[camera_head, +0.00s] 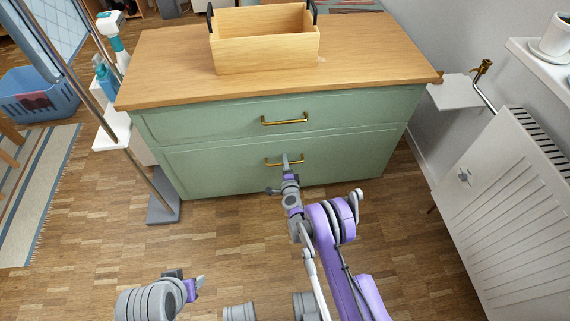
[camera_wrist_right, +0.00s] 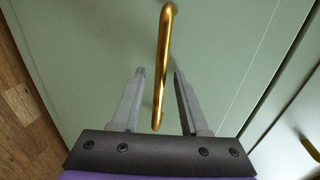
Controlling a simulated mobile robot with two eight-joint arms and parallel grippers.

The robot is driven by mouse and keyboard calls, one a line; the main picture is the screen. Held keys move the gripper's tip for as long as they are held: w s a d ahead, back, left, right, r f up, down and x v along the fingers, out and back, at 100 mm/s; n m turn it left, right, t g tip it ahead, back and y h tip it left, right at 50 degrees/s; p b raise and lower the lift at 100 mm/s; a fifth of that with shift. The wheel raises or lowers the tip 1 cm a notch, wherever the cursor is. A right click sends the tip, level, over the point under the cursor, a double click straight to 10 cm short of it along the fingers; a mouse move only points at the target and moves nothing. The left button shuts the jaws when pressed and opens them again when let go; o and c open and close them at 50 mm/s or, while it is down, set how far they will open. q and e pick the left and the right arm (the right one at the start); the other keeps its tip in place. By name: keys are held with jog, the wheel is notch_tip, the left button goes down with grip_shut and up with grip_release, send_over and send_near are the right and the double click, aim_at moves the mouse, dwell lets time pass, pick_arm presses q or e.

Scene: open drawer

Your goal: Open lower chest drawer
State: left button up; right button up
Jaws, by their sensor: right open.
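The green chest has two drawers, both closed. The lower drawer (camera_head: 340,163) has a brass handle (camera_head: 300,161), partly hidden behind my right gripper (camera_head: 285,161) in the head view. In the right wrist view the lower handle (camera_wrist_right: 163,60) runs lengthwise between the two fingers of my right gripper (camera_wrist_right: 159,75). The fingers are open, one on each side of the handle's near end, with gaps on both sides. My left gripper (camera_head: 199,284) is low at the left in the head view, away from the chest; its fingers are too small to read.
The upper drawer (camera_head: 225,118) has its own brass handle (camera_head: 285,119). A wooden box (camera_head: 265,55) stands on the chest top. A white radiator (camera_head: 520,190) is at the right. A grey stand (camera_head: 163,210) is at the chest's left. Wooden floor before the chest is clear.

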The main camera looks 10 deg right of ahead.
grip_shut()
dwell(1.3)
